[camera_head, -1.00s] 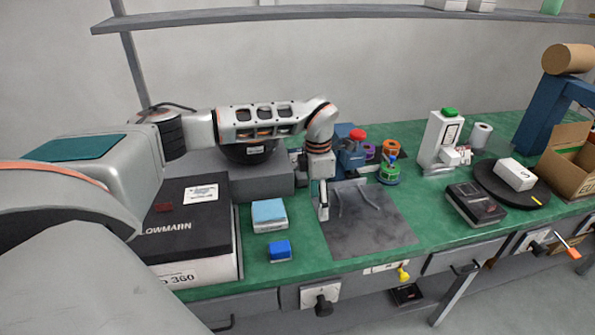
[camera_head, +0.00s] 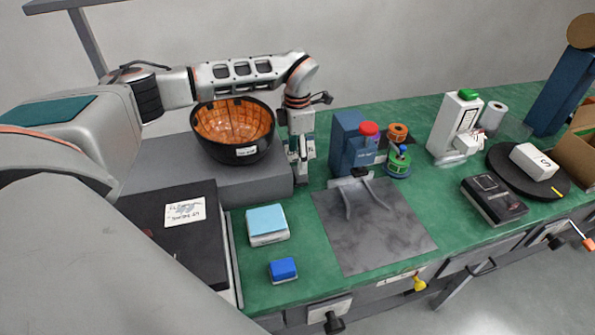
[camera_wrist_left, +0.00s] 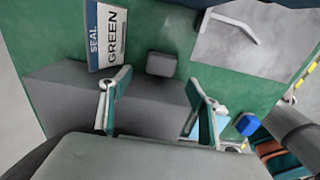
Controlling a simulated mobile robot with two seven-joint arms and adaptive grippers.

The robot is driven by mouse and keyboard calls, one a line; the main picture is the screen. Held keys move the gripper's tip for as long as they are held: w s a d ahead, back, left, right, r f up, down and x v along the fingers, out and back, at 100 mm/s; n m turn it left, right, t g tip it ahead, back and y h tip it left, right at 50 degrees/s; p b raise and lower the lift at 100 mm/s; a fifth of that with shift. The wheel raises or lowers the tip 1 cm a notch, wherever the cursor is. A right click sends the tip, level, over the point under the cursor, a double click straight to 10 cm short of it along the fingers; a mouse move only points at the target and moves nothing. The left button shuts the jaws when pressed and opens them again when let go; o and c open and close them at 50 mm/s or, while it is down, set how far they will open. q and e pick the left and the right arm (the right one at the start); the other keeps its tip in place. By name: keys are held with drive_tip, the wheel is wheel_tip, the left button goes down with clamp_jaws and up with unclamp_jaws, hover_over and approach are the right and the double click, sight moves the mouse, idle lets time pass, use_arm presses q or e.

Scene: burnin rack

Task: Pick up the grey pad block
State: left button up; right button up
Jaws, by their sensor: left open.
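The grey pad block (camera_wrist_left: 161,64) is a small, rounded grey block in the left wrist view. It lies on the green bench top, just beyond the grey step and beside a SEAL GREEN sign. In the head view I cannot make it out; my gripper covers that area. My left gripper (camera_head: 299,174) points down at the right end of the grey step. In the wrist view its two fingers (camera_wrist_left: 157,82) are spread apart with nothing between them. The block shows ahead of the gap between the fingertips, and no contact is visible.
A black bowl, orange inside (camera_head: 233,128), stands on the grey step (camera_head: 150,155). A blue device with a red knob (camera_head: 350,150) is right of the gripper. A grey mat (camera_head: 375,230), light blue block (camera_head: 266,222) and blue block (camera_head: 283,268) lie in front.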

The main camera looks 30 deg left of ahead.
sight(299, 180)
use_arm(q)
drive_tip(key=shift+f+p, duration=0.3)
drive_tip(key=shift+f, duration=3.25)
drive_tip(key=c, duration=1.2)
